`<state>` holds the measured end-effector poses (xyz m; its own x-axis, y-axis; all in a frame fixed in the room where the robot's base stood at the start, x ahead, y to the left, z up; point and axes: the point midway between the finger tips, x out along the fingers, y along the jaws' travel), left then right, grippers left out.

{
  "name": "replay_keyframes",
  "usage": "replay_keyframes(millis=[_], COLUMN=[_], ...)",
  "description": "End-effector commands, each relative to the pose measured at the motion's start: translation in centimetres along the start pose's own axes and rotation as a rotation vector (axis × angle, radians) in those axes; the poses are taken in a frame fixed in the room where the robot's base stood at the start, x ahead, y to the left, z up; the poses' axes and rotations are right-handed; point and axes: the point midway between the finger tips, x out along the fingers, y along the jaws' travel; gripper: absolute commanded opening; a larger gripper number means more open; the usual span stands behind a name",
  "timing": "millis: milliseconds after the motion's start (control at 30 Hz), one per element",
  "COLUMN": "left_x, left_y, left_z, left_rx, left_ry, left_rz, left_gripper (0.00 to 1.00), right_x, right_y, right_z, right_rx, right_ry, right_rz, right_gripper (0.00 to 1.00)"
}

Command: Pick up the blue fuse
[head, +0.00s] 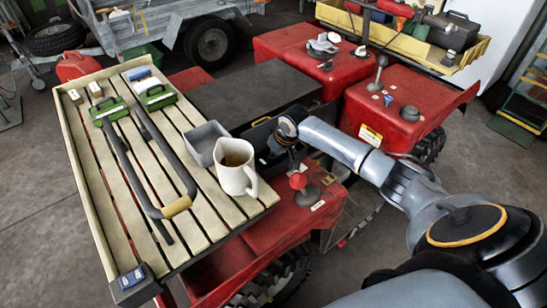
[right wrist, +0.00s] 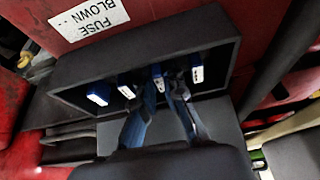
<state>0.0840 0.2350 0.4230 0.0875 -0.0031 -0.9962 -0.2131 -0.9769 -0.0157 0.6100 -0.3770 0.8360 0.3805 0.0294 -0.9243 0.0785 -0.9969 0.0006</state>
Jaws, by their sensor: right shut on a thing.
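A dark fuse box (right wrist: 82,72) shows in the right wrist view, with several fuses standing in a row in it. A blue fuse (right wrist: 157,78) is near the middle, at my fingertips. Another blue fuse (right wrist: 97,98) is at the left end, a pale one (right wrist: 127,91) is beside it, and one with a white face (right wrist: 197,74) is to the right. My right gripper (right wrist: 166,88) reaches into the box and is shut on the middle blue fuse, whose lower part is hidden. My left gripper is not in view.
A "FUSE BLOWN" label (right wrist: 90,18) is above the box. In the head view, a slatted rack (head: 100,165) holds a white mug (head: 234,170), a grey bin (head: 203,143), a bent bar and green boxes. A red knob (head: 298,181) stands close to my right gripper.

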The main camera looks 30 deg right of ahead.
Motion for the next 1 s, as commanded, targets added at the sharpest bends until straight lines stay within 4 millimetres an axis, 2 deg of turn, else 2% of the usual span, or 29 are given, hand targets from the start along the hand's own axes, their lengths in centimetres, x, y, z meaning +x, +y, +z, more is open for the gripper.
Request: replay_keyframes(millis=[167, 300, 467, 633, 800, 1000], left_x=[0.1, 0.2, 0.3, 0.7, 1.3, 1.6], left_y=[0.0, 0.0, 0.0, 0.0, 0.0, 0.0], left_z=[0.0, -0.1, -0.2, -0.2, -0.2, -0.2], left_rx=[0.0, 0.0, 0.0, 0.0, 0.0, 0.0], left_ry=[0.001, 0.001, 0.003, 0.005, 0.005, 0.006], left_rz=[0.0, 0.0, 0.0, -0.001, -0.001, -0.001], left_gripper=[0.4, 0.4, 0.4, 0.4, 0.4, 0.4], right_x=[-1.1, -3.1, -6.1, -10.3, -12.9, -15.3], right_y=[0.0, 0.0, -1.1, -2.6, -4.6, -6.2], right_z=[-0.6, -1.3, -0.4, 0.7, 3.3, 5.2], right_rx=[0.001, -0.001, -0.004, -0.006, -0.005, -0.002], right_ry=[0.003, 0.004, 0.004, 0.005, 0.002, 0.001], right_rz=[0.0, 0.0, 0.0, 0.001, 0.001, 0.001], right_gripper=[0.0, 0.0, 0.0, 0.0, 0.0, 0.0])
